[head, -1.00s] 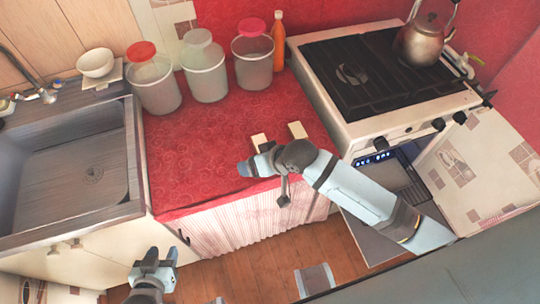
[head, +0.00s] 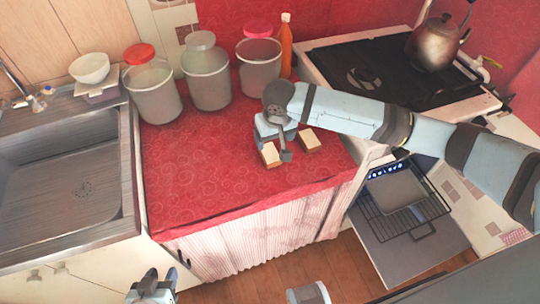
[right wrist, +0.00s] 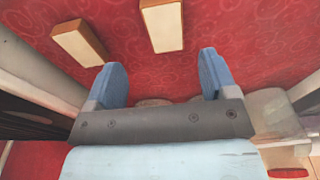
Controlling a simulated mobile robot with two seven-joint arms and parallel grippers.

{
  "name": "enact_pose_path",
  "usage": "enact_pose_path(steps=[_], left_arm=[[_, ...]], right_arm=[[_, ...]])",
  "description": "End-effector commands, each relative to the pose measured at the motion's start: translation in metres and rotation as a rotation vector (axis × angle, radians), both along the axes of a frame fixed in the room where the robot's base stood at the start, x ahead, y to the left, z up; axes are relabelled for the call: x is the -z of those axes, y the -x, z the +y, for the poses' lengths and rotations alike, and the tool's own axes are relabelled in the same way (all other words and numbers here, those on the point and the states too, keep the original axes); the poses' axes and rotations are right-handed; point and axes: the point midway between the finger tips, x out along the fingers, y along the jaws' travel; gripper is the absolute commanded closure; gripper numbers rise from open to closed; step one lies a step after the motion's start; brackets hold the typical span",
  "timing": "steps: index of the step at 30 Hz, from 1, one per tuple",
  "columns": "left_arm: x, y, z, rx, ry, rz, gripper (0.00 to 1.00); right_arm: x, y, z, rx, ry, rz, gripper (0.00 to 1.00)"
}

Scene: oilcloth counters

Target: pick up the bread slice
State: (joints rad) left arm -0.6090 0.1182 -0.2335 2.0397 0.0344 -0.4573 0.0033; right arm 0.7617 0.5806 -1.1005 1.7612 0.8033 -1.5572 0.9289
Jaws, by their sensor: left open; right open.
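Two small bread pieces with pale tops and brown sides lie on the red counter, a left one (head: 270,155) and a right one (head: 309,141). I cannot tell which is the named slice. In the right wrist view both lie beyond the fingertips, one at upper left (right wrist: 79,43) and one at top centre (right wrist: 162,26). My right gripper (head: 277,138) is above the counter, close to the left piece and partly in front of it. Its fingers (right wrist: 161,80) are apart with nothing between them. My left gripper (head: 152,284) is open and empty, low in front of the counter.
Three lidded jars (head: 155,92) and an orange bottle (head: 286,48) stand along the back. A sink (head: 70,185) is at left. At right is a stove (head: 400,70) with a kettle (head: 437,42); its oven is open, showing a rack (head: 410,208).

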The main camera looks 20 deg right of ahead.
Motion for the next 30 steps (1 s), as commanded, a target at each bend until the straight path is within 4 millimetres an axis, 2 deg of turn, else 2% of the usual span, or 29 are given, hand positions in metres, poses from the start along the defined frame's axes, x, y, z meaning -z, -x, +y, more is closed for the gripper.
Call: enact_pose_path(steps=[3,11,18,22,28,29,30], left_arm=[[0.003,0.0,0.001,-0.001,-0.001,0.003,0.57],[0.006,-0.001,0.003,0.003,-0.008,0.007,0.57],[0.01,0.0,0.003,0.003,-0.005,0.011,0.57],[0.009,-0.001,0.002,0.001,-0.001,0.011,0.57],[0.008,-0.002,-0.001,-0.004,0.007,0.009,0.57],[0.007,-0.002,-0.001,-0.004,0.008,0.009,0.57],[0.007,-0.002,-0.002,-0.005,0.01,0.009,0.57]], right_arm=[[0.02,-0.003,0.0,0.001,0.0,0.0,0.21],[0.039,-0.006,0.002,0.0,0.001,-0.001,0.21],[0.074,-0.013,0.007,-0.001,0.0,-0.001,0.21],[0.081,-0.014,0.007,-0.001,0.0,-0.001,0.21],[0.081,-0.014,0.007,-0.001,-0.001,-0.002,0.21],[0.081,-0.014,0.007,-0.001,-0.001,-0.002,0.26],[0.081,-0.014,0.007,-0.001,-0.001,-0.002,0.35]])
